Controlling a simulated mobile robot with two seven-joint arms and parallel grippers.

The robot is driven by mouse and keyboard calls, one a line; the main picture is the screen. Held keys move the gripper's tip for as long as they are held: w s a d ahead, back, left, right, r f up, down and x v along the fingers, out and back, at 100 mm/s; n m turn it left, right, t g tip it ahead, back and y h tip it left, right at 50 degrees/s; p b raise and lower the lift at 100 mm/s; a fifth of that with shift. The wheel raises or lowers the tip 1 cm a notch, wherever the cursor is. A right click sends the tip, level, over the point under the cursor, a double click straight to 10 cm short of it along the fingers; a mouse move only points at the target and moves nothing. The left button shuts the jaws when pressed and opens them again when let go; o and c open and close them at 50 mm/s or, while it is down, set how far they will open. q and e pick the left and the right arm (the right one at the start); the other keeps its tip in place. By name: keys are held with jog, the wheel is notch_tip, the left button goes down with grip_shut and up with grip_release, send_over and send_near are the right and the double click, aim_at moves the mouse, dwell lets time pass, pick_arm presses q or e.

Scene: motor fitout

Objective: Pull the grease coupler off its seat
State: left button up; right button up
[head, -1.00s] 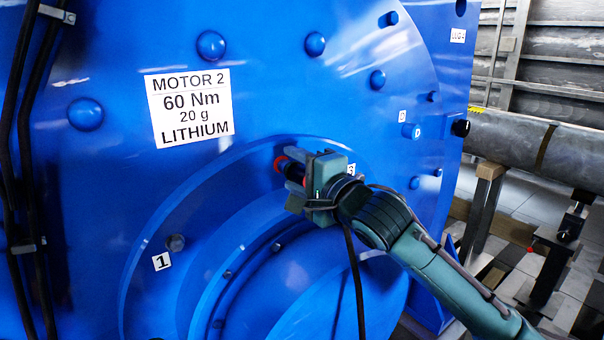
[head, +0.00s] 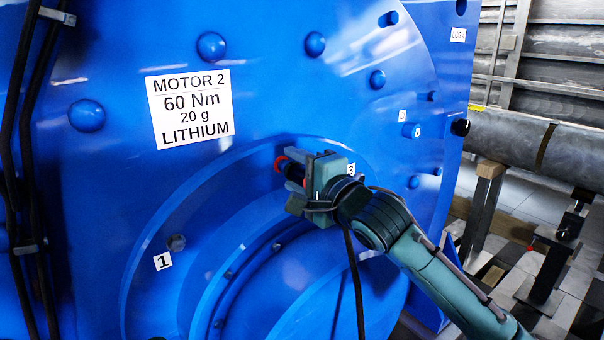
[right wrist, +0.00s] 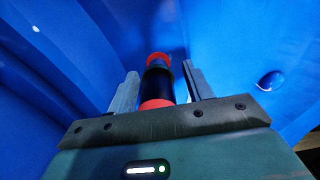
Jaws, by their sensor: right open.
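The grease coupler (right wrist: 157,82) is a black cylinder with red rings at both ends. In the right wrist view it stands between the two fingers of my right gripper (right wrist: 158,90), with a visible gap on each side. In the head view the right gripper (head: 290,175) is at the blue motor face near the label 3, and the coupler's red end (head: 280,164) shows by its fingertips. The gripper is open around the coupler. Whether the coupler's far end touches its seat is hard to tell. My left gripper is not in view.
The blue motor (head: 330,90) fills most of the head view, with a white label plate (head: 190,107) and several round bolts. Dark cables (head: 30,180) run down the left side. A grey shaft (head: 550,145) on stands is at the right. A black hose hangs below the gripper.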

jog(key=shift+a+f, duration=0.1)
jog(key=shift+f, duration=0.1)
grip_shut()
dwell(0.6)
jog(key=shift+s+f, duration=0.1)
jog(key=shift+f, duration=0.15)
jog(key=shift+v, duration=2.6)
jog(key=shift+r, duration=0.2)
jog(key=shift+d, duration=0.25)
